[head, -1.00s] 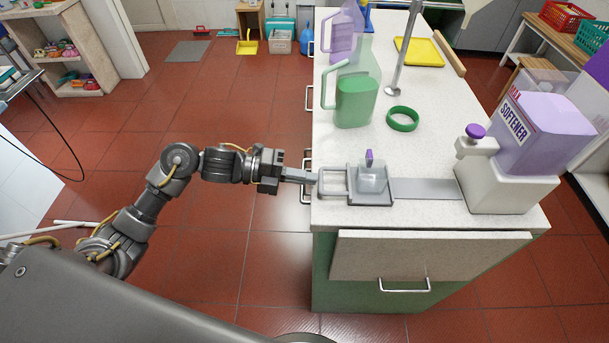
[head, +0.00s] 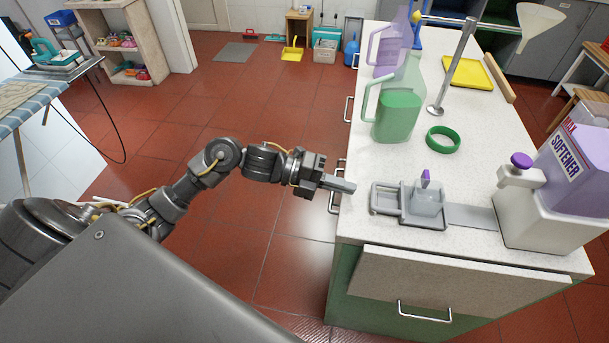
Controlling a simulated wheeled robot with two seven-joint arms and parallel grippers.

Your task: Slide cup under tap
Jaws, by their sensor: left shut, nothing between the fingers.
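A small clear cup (head: 427,202) with a purple piece standing up in it sits on a grey sliding tray (head: 408,217) with a loop handle at its left. The tray is on a flat metal track (head: 472,216) that leads right to the softener dispenser (head: 547,220). The purple tap (head: 521,161) is on the dispenser's left side, to the right of the cup and apart from it. My left gripper (head: 345,186) is shut and empty, just left of the handle at the counter's left edge, with a gap between them. My right gripper is not in view.
The white counter (head: 460,180) has a green ring (head: 443,140), a green jug (head: 397,115) and a metal stand (head: 452,70) behind the tray. A panel (head: 455,275) slopes out at the counter's front. Red floor lies open to the left.

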